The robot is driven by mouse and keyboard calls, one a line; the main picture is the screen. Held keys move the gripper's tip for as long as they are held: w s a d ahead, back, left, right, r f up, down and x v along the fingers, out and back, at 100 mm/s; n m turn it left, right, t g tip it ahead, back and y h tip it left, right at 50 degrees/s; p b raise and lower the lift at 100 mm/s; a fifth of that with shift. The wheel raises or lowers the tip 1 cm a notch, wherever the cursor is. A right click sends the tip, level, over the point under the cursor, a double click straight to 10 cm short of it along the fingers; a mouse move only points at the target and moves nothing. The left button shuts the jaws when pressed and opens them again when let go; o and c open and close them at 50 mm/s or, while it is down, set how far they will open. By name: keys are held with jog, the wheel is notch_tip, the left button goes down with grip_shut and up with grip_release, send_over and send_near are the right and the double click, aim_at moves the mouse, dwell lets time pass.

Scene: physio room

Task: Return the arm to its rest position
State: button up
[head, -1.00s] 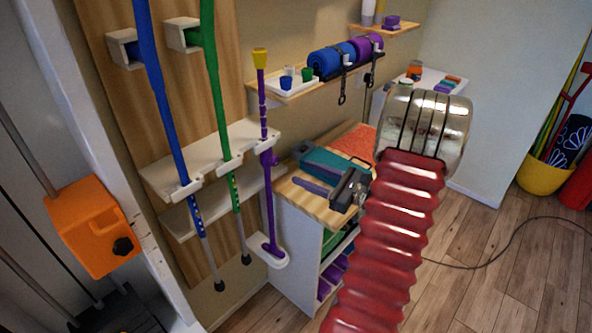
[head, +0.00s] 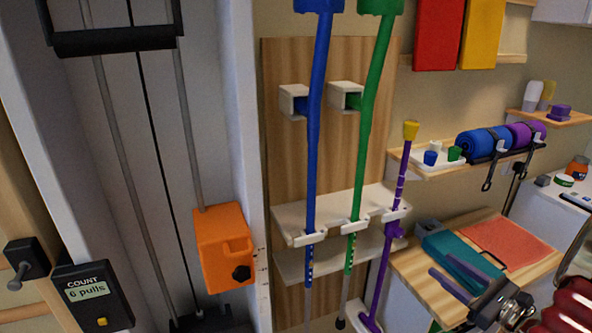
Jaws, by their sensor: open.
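My gripper (head: 478,285) shows at the lower right of the head view, in front of and over the wooden cabinet top. Its two purple-grey fingers are apart and nothing shows between them. My red ribbed arm (head: 572,308) is cut off by the right edge of the picture. The teal case (head: 455,252) on the cabinet top lies behind the gripper; I cannot tell how far apart they are.
A blue crutch (head: 318,120) and a green crutch (head: 368,100) hang in a wall rack, with a purple cane (head: 396,205) beside them. A shelf (head: 410,168) with cups and rolled mats is above the cabinet (head: 408,262). An orange weight box (head: 222,245) and a pull counter (head: 90,295) are at left.

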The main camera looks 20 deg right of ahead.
jog(key=s+a+f+n+g+y, duration=0.2)
jog(key=a+f+n+g, duration=0.15)
jog(key=a+f, duration=0.25)
jog(key=s+a+n+g+y, duration=0.1)
jog(key=s+a+n+g, duration=0.3)
jog(key=a+n+g, duration=0.8)
jog(key=a+r+n+t+h, duration=0.1)
jog(key=a+r+n+h, duration=0.2)
jog(key=a+r+n, duration=0.5)
jog(key=s+a+r+n+t+h, duration=0.1)
jog(key=a+r+n+t+h, duration=0.1)
jog(key=a+r+n, duration=0.6)
jog(key=a+h, duration=0.1)
jog(key=a, duration=0.5)
jog(key=shift+a, duration=0.25)
jog(key=shift+t, duration=0.25)
